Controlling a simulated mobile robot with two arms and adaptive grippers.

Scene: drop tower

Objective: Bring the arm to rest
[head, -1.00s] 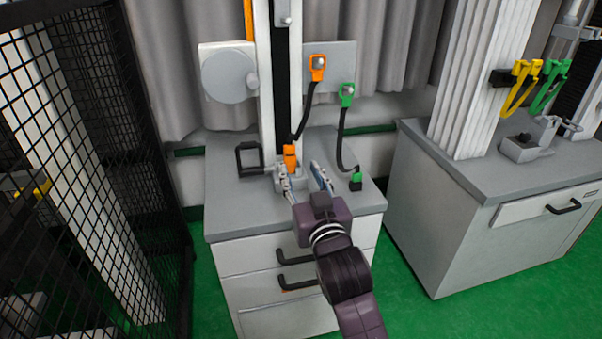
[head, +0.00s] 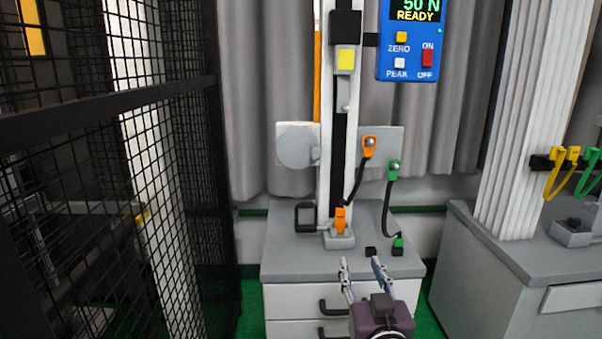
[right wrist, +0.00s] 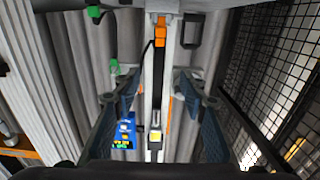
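My right gripper (head: 360,262) is open, in front of the grey cabinet's worktop edge in the head view. Its two fingers are apart with nothing between them, and they also show apart in the right wrist view (right wrist: 158,82). The orange plug (head: 340,221) stands upright at the foot of the white column, behind the gripper and clear of it. Its black cable runs up to an orange connector (head: 370,146) on the grey plate. My left gripper is in neither view.
The drop tower column (head: 327,120) rises from the worktop (head: 290,260). A blue force display (head: 409,45) reads "50 N READY". Black mesh fencing (head: 110,180) stands left; a second cabinet (head: 500,290) right.

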